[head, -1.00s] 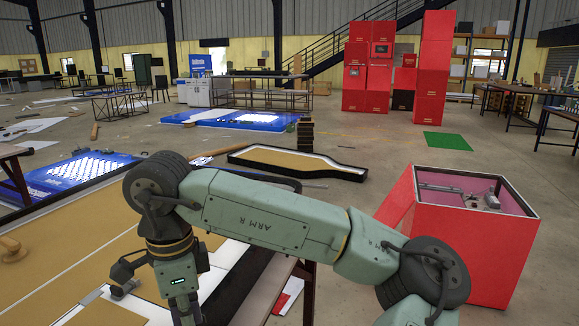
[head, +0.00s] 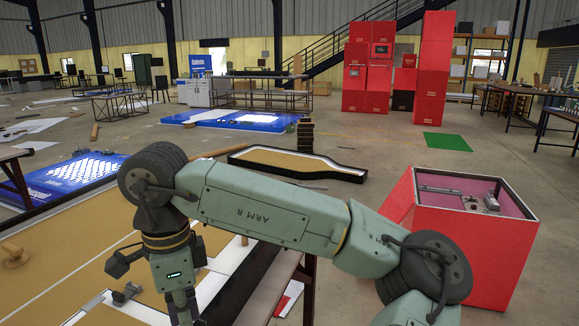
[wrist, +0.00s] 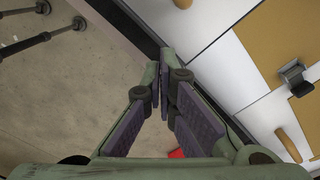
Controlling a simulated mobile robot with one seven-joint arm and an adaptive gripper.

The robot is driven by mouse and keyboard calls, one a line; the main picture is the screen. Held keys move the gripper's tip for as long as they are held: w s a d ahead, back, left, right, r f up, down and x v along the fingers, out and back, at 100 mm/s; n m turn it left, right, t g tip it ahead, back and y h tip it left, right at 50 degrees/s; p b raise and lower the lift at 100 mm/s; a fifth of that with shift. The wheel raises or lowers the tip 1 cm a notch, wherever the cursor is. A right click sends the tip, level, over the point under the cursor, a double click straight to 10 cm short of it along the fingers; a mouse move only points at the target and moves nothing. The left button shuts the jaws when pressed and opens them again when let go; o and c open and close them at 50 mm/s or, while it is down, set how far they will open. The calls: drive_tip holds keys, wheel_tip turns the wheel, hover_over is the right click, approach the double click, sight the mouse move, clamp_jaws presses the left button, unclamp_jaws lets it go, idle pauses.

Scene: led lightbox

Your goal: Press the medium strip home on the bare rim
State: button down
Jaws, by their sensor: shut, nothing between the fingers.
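My gripper (wrist: 167,72) is shut and empty. In the wrist view its fingertips overlap the black outer edge (wrist: 225,124) of the lightbox, between the floor and a white band (wrist: 225,65). I cannot tell whether the tips touch it. In the head view the gripper hangs down at the bottom, its tips cut off by the frame. The white band (head: 227,262) runs along the right side of the tan panel (head: 75,265). Seams cross the white area in the wrist view. I cannot tell which piece is the medium strip, or whether it is seated.
A grey clamp-like fitting (wrist: 295,77) and a wooden peg (wrist: 288,145) stand on the lightbox. A wooden handle (head: 14,255) is at far left. An open red box (head: 470,250) stands to the right. Another black-edged tan panel (head: 300,162) lies on the floor behind.

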drive_tip(key=shift+s+a+r+b, duration=0.15)
drive_tip(key=shift+s+a, duration=0.35)
drive_tip(key=shift+s, duration=0.8)
drive_tip(key=shift+s+a+f+b, duration=0.1)
drive_tip(key=shift+s+a, duration=0.35)
drive_tip(key=shift+s, duration=0.9)
drive_tip(key=shift+s+a+r+b, duration=0.15)
drive_tip(key=shift+s+a, duration=0.35)
drive_tip(key=shift+s, duration=0.8)
drive_tip(key=shift+f, duration=0.15)
drive_tip(key=shift+f+b, duration=1.45)
drive_tip(key=shift+f, duration=0.15)
drive_tip(key=shift+r, duration=0.1)
drive_tip(key=shift+r+p, duration=1.05)
drive_tip(key=shift+r, duration=0.45)
drive_tip(key=shift+s+a+r+b, duration=0.1)
drive_tip(key=shift+s+a, duration=0.4)
drive_tip(key=shift+s, duration=0.9)
drive_tip(key=shift+s+a+f+b, duration=0.15)
drive_tip(key=shift+s+a, duration=0.35)
drive_tip(key=shift+s, duration=0.85)
drive_tip(key=shift+s+a+r+b, duration=0.15)
drive_tip(key=shift+s+a, duration=0.35)
drive_tip(key=shift+s, duration=0.9)
